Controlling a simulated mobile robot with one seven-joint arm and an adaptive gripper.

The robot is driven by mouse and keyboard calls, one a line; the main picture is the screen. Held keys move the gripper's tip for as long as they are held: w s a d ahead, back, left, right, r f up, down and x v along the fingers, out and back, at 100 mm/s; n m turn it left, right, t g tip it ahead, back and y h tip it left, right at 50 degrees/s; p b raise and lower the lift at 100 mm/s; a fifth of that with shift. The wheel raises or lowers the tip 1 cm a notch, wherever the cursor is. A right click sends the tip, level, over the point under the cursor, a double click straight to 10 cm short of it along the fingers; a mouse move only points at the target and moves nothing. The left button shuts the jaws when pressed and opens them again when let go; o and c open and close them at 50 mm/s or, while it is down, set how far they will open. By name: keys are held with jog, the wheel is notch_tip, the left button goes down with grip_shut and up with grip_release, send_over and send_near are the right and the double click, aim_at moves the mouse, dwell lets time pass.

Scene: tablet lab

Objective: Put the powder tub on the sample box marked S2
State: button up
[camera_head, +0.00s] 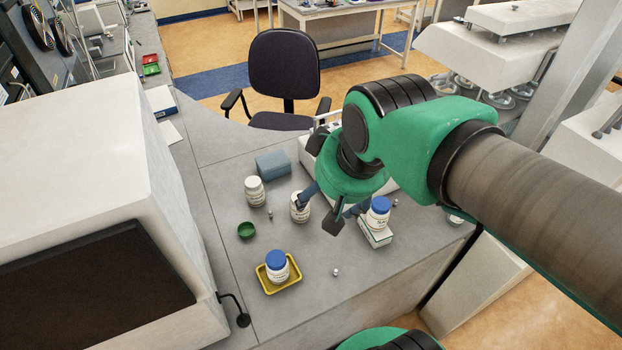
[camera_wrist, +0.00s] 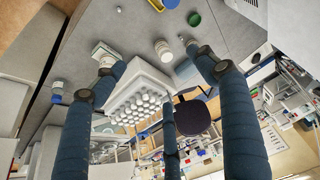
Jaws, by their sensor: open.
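Two white tubs with blue lids show in the head view. One tub (camera_head: 277,268) stands in a yellow tray (camera_head: 292,284) near the front; another tub (camera_head: 378,214) stands upright on a small pale box (camera_head: 377,238) at the right. I cannot tell which is the powder tub, nor read an S2 mark on the box. The box also shows in the wrist view (camera_wrist: 103,53). My gripper (camera_head: 329,209) is open and empty above the bench, between the box and a white-lidded jar (camera_head: 299,212). One finger partly covers that jar. The fingers also show in the wrist view (camera_wrist: 148,74).
Another white-lidded jar (camera_head: 254,192), a green bowl (camera_head: 246,230) and a blue-grey box (camera_head: 272,164) stand to the left. A white rack of small caps (camera_wrist: 141,97) stands behind. A large white machine (camera_head: 90,150) bounds the bench's left side. The front middle is mostly clear.

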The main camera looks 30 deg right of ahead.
jog(key=shift+s+a+r, duration=0.2)
jog(key=shift+s+a, duration=0.2)
jog(key=shift+s, duration=0.15)
jog(key=shift+s+a+r, duration=0.2)
jog(key=shift+s+a, duration=0.2)
jog(key=shift+s, duration=0.1)
jog(key=shift+f, duration=0.15)
notch_tip(320, 180, down, 6)
jog(key=b, duration=0.6)
